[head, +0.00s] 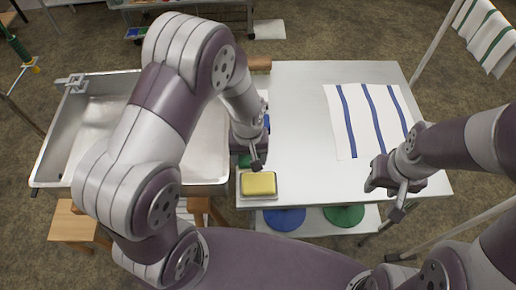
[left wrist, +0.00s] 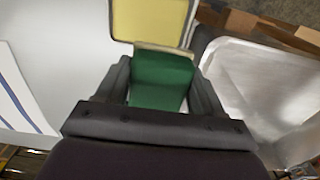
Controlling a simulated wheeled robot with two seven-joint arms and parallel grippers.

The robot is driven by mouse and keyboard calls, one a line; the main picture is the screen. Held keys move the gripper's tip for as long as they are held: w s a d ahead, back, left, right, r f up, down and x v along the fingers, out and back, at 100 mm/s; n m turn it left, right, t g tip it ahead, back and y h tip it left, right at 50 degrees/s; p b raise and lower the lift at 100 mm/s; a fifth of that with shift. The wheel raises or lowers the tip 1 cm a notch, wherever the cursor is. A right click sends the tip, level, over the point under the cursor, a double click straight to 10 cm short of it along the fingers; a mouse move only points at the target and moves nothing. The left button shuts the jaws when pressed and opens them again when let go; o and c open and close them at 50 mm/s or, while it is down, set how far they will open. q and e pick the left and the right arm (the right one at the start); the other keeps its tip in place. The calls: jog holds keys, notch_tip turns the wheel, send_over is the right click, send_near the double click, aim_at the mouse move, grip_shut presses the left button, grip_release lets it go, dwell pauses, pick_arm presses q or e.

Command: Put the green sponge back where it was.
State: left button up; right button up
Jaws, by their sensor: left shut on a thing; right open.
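The green sponge (left wrist: 161,80) is between the fingers of my left gripper (left wrist: 158,88) in the left wrist view. In the head view the sponge is mostly hidden behind my left gripper (head: 254,160), with a bit of green showing beside it. A yellow sponge (head: 258,184) lies in a pale tray (head: 258,197) at the table's near left corner; the yellow sponge also shows in the left wrist view (left wrist: 150,20), just beyond the green one. My right gripper (head: 392,196) is open and empty over the table's near right part.
A white cloth with blue stripes (head: 345,125) lies on the table's right side. Blue (head: 284,218) and green (head: 345,215) round things are below the near edge. The table's middle is clear.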

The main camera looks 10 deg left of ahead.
pick_arm(q)
jog(key=w+f, duration=0.1)
jog(key=w, duration=0.1)
jog(key=w+f, duration=0.2)
jog(key=w, duration=0.1)
jog(key=shift+w+d+f, duration=0.25)
jog(key=shift+w+d, duration=0.1)
jog(key=f, duration=0.3)
jog(key=shift+s+f+p, duration=0.2)
jog(key=shift+f+p, duration=0.05)
jog(key=shift+p, duration=0.15)
jog(key=shift+w+f, duration=0.15)
jog(key=shift+f, duration=0.05)
jog(key=shift+f, duration=0.15)
jog(key=o, duration=1)
